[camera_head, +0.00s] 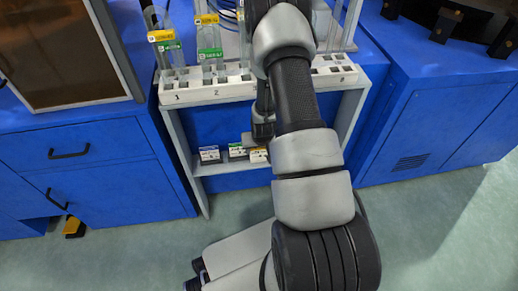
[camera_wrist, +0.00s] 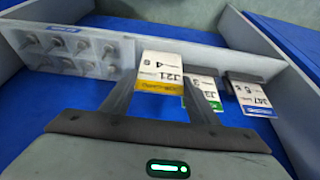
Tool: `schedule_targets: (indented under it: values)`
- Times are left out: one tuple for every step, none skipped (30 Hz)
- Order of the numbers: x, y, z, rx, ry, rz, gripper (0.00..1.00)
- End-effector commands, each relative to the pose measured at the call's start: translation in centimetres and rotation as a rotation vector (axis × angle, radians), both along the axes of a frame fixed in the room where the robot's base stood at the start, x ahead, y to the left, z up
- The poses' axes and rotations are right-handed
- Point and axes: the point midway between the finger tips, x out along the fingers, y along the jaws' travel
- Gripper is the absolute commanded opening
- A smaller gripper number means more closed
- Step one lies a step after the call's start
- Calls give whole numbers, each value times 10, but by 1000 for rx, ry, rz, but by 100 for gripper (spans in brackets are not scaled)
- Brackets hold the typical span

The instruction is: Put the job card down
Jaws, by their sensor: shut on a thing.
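My gripper (camera_wrist: 163,82) is shut on a white job card with a yellow band (camera_wrist: 162,66), which sits between its two dark fingers. The card's print appears upside down in the wrist view. In the head view this yellow-banded card (camera_head: 258,156) is at the low shelf (camera_head: 225,168), partly hidden by my arm. I cannot tell whether it touches the shelf. A green-banded card (camera_wrist: 204,95) is close beside it, partly covered by a finger. A blue-banded card (camera_wrist: 252,97) is farther right. In the head view the green card (camera_head: 237,151) and blue card (camera_head: 209,155) stand left of it.
A white rack (camera_head: 215,92) with numbered slots and clear, labelled tubes (camera_head: 209,45) stands above the shelf. Blue cabinets (camera_head: 95,165) flank the stand.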

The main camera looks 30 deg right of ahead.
Motion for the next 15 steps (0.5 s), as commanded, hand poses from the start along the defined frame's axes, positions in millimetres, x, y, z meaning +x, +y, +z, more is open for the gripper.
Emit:
schedule_targets:
  values:
    - [0, 0, -1, 0, 1, 0, 33]
    - [0, 0, -2, 0, 1, 0, 33]
    - [0, 0, -2, 0, 0, 0, 57]
    - [0, 0, -2, 0, 0, 0, 62]
    - [0, 0, -2, 0, 0, 0, 68]
    - [0, 0, -2, 0, 0, 0, 73]
    - [0, 0, -2, 0, 0, 0, 73]
    - [0, 0, -2, 0, 0, 0, 73]
    - [0, 0, -2, 0, 0, 0, 73]
    - [0, 0, -2, 0, 0, 0, 73]
    - [0, 0, -2, 0, 0, 0, 73]
    - [0, 0, -2, 0, 0, 0, 73]
    - [0, 0, -2, 0, 0, 0, 73]
    - [0, 0, -2, 0, 0, 0, 73]
    - [0, 0, -1, 0, 0, 0, 73]
